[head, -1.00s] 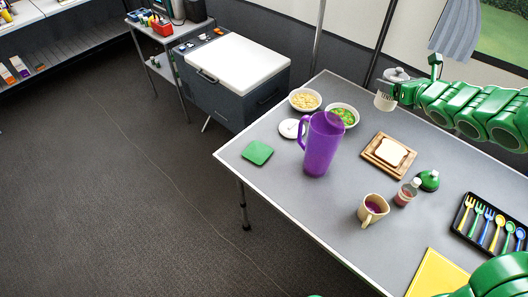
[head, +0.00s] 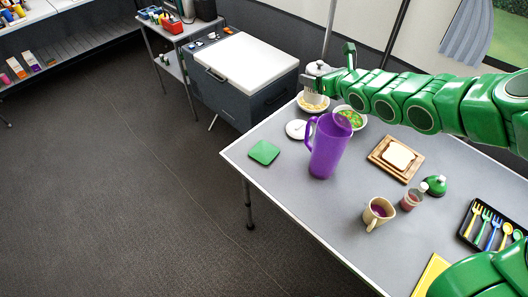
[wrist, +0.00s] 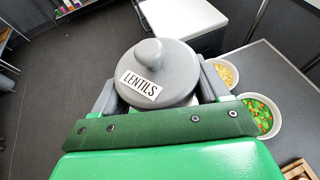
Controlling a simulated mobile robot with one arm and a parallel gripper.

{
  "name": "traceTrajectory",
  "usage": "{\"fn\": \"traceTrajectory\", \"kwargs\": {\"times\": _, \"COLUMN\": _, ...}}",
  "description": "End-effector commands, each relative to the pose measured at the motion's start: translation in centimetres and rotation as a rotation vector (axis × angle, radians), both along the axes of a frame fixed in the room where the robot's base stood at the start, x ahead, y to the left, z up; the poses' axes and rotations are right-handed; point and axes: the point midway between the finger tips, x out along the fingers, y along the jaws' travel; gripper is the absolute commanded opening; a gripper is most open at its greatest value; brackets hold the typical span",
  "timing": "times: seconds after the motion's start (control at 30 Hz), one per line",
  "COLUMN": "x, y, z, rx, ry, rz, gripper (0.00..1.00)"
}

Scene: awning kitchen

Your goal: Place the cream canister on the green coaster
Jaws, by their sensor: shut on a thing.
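The cream canister (head: 315,84) has a grey knobbed lid. In the wrist view its lid (wrist: 158,70) carries a label reading "LENTILS". My gripper (head: 328,80) is shut on the canister and holds it upright in the air, over or near the bowl of yellow food at the table's far left. The wrist view shows the grey fingers on both sides of the canister. The green coaster (head: 264,152) lies flat and bare at the table's left corner, below and to the left of the canister in the head view.
A tall purple pitcher (head: 328,150) and a white round lid (head: 296,129) stand near the coaster. A yellow-food bowl (head: 313,106) and a vegetable bowl (head: 352,118) sit behind. A bread board (head: 376,158), mug (head: 379,213) and bottle (head: 412,196) are farther right.

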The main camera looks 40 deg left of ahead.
Motion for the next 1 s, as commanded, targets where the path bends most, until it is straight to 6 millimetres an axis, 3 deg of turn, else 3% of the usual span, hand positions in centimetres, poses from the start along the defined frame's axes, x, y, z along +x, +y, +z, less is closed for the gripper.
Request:
{"fn": "traceTrajectory", "kwargs": {"times": 0.4, "x": -7.9, "y": 6.5, "z": -0.8, "rx": -0.002, "ry": 0.000, "rz": 0.113, "gripper": 0.40}}
{"fn": "traceTrajectory", "kwargs": {"times": 0.7, "x": -12.9, "y": 9.6, "z": -1.3, "rx": -0.001, "ry": 0.001, "rz": 0.180, "gripper": 0.40}}
{"fn": "traceTrajectory", "kwargs": {"times": 1.0, "x": -12.4, "y": 9.4, "z": -5.2, "rx": -0.002, "ry": 0.001, "rz": 0.174, "gripper": 0.40}}
